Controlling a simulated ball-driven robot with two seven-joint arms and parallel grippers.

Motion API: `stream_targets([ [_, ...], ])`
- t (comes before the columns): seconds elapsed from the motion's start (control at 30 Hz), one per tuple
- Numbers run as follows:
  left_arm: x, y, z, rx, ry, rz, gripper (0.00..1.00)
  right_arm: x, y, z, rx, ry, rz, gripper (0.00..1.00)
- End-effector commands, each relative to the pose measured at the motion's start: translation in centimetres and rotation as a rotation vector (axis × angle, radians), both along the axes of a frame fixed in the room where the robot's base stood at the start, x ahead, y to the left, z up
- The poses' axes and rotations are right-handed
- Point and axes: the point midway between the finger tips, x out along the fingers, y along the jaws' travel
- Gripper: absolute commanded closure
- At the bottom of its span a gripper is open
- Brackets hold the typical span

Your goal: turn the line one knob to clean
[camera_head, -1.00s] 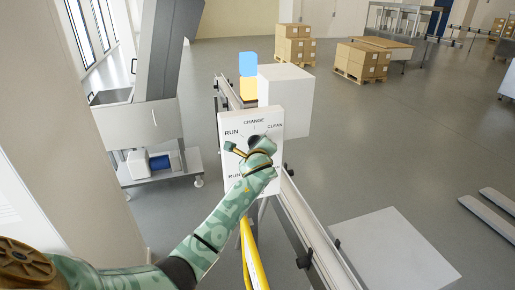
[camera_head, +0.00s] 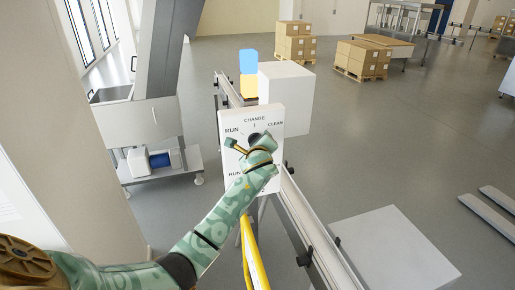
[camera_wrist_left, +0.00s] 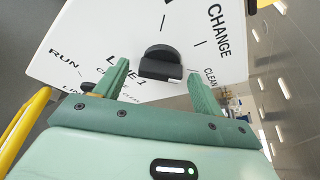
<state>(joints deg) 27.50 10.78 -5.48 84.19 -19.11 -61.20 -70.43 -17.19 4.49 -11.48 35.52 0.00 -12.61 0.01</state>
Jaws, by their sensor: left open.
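The white control panel (camera_head: 228,122) stands upright in the head view, lettered RUN, CHANGE and CLEAN. My right gripper is out of view.
A second dark knob (camera_wrist_left: 88,88) is partly hidden behind a finger, near lower RUN lettering. A yellow pipe (camera_head: 253,255) rises below the panel. A conveyor rail (camera_head: 308,222) runs at the right, and a white box (camera_head: 288,95) stands behind the panel.

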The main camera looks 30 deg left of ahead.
Motion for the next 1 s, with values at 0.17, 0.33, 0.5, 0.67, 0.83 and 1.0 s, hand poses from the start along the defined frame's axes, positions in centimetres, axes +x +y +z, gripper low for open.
stream_targets([
  [0.17,-1.6,-1.2,0.3,-0.003,-0.002,-0.002,0.31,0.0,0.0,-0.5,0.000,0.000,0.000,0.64],
  [0.33,-5.2,-3.5,1.5,-0.004,-0.003,-0.003,0.31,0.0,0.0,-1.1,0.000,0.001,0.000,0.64],
  [0.5,-8.9,-5.9,2.8,-0.005,-0.003,-0.001,0.31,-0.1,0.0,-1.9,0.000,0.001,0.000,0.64],
  [0.67,-11.5,-7.5,3.7,-0.003,-0.001,0.000,0.31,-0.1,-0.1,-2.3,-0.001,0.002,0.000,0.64],
  [0.83,-12.7,-8.4,4.3,0.000,0.000,0.000,0.31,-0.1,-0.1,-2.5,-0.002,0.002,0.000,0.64],
  [1.0,-13.0,-8.5,4.4,0.000,0.002,0.001,0.31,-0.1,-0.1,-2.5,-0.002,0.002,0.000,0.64],
])
